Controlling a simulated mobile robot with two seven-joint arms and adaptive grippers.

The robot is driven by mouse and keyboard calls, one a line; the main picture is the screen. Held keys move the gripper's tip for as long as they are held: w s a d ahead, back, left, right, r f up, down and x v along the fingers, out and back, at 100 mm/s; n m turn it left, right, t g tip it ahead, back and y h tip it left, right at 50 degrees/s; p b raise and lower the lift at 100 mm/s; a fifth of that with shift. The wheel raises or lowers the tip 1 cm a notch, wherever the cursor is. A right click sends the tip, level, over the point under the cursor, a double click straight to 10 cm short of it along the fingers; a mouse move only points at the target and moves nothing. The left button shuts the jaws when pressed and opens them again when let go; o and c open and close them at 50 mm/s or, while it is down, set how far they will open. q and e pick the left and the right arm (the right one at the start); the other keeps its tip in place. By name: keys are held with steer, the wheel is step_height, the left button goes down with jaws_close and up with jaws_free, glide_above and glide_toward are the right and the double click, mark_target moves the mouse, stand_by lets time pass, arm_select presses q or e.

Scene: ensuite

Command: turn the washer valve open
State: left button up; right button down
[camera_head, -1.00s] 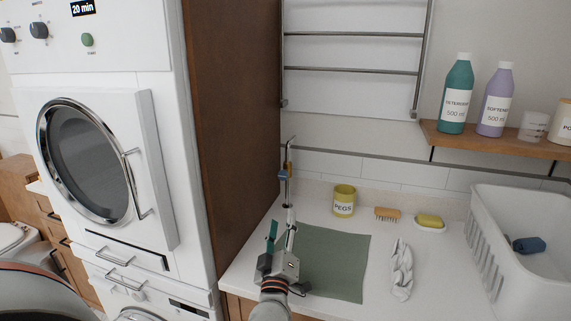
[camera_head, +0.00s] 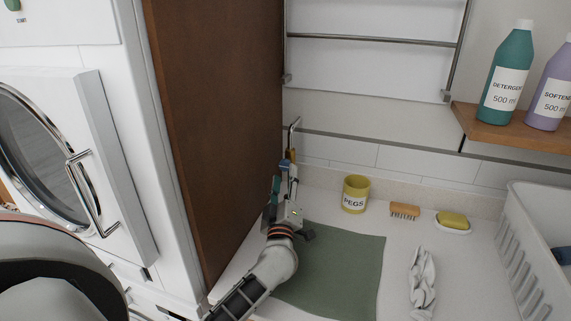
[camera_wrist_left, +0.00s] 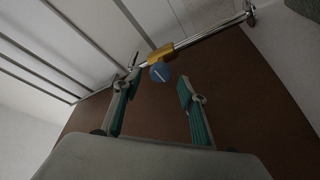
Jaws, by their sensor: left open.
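The washer valve has a round blue knob (camera_head: 285,164) with a pale line across it, on a brass body (camera_head: 291,156). It sits on an upright chrome pipe at the back left of the counter, beside the brown panel. In the left wrist view the blue knob (camera_wrist_left: 159,73) is seen face on, just beyond the fingertips, with the brass body (camera_wrist_left: 160,54) behind it. My left gripper (camera_head: 283,183) is open, its teal-padded fingers pointing at the knob. In the left wrist view the gripper (camera_wrist_left: 158,86) has the knob between its finger lines, with no clear contact. My right gripper is out of view.
The brown panel (camera_head: 215,120) rises close to the left of my gripper. A green mat (camera_head: 335,265) lies below. A yellow pegs pot (camera_head: 355,194), brush (camera_head: 405,210), soap dish (camera_head: 453,223) and white cloth (camera_head: 422,280) stand to the right. A white basket (camera_head: 530,240) is far right.

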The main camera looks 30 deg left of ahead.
mark_target(285, 168)
arm_select(q)
steer(key=shift+x, duration=2.75)
steer(key=c, duration=1.1)
